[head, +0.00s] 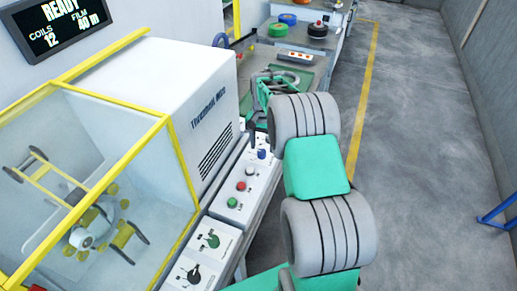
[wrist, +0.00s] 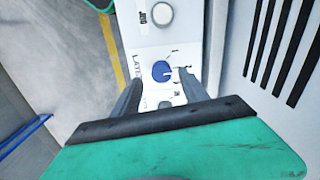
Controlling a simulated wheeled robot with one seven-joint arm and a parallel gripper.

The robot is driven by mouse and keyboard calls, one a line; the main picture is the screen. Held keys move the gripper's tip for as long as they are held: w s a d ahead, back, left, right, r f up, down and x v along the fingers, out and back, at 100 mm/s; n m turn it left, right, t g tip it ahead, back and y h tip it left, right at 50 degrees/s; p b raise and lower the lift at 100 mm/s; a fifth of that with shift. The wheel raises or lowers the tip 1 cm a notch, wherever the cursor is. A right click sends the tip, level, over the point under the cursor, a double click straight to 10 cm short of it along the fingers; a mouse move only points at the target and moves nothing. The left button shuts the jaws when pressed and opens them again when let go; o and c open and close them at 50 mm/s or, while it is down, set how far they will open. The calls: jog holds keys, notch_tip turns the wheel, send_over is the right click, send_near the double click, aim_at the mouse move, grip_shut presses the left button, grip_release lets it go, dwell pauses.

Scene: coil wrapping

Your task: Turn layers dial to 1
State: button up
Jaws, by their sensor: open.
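A blue dial (wrist: 161,71) with a light pointer mark sits on a white panel in the wrist view. Lettering beside it looks like the start of "LAYERS", partly hidden; its number marks are too small to read. It also shows in the head view as a small blue knob (head: 262,154). My gripper (wrist: 160,77) is open, with one finger to each side of the blue dial in the picture. Whether the fingers touch it cannot be told. In the head view my gripper (head: 252,126) is over the far end of the panel, partly hidden by my arm.
A white round knob (wrist: 162,13) is beside the blue dial. Red (head: 241,186) and green (head: 232,202) buttons, a green dial (head: 213,240) and a black dial (head: 193,275) lie nearer. The white machine housing (head: 205,100) stands close left; open floor (head: 420,150) is right.

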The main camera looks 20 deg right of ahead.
aim_at(262, 151)
jog(key=shift+a+f, duration=0.15)
jog(key=shift+f, duration=1.35)
jog(key=shift+c, duration=0.3)
